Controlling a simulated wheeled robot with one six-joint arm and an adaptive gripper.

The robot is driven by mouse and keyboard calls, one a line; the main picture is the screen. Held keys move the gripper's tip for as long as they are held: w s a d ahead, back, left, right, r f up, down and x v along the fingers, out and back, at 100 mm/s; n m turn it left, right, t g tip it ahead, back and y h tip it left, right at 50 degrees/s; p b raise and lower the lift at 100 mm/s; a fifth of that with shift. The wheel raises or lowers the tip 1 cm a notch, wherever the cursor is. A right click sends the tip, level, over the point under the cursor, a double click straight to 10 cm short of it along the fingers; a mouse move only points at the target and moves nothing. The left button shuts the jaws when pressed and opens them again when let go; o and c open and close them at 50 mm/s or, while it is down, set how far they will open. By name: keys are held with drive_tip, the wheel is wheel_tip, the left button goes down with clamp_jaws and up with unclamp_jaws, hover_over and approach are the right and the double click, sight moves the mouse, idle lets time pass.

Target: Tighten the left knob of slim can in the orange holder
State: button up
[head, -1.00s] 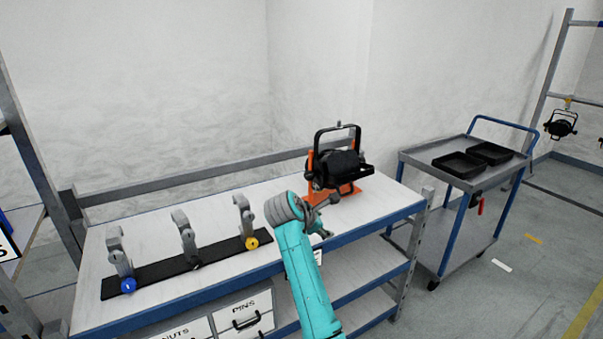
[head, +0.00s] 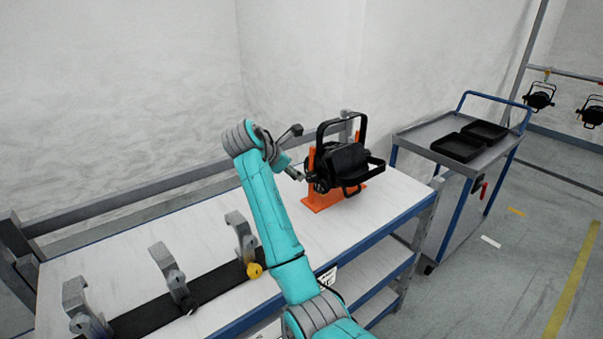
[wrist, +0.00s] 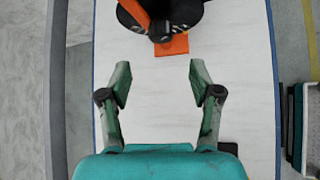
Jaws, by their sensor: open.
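The slim can (head: 348,163) is black with a black yoke and sits in the orange holder (head: 320,197) on the workbench. A round dark knob (head: 318,186) shows on the can's left side, beside the orange upright. My gripper (head: 295,173) is just left of the can in the head view, apart from the knob as far as I can tell. In the wrist view my gripper (wrist: 158,84) is open and empty, with bare white bench between its fingers. There the can (wrist: 175,12) and the holder (wrist: 172,46) show at the top edge, partly cut off.
The bench top (head: 190,235) is mostly clear. A black strip with several grey clamps (head: 172,275) lies at the front left. A grey trolley (head: 425,140) with black trays (head: 460,147) stands to the right. More cans (head: 540,96) hang from a rack behind it.

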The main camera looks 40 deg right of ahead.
sight(308, 177)
drive_tip(key=x, duration=1)
drive_tip(key=shift+d+f, duration=0.1)
drive_tip(key=shift+f, duration=0.05)
drive_tip(key=c, duration=1.1)
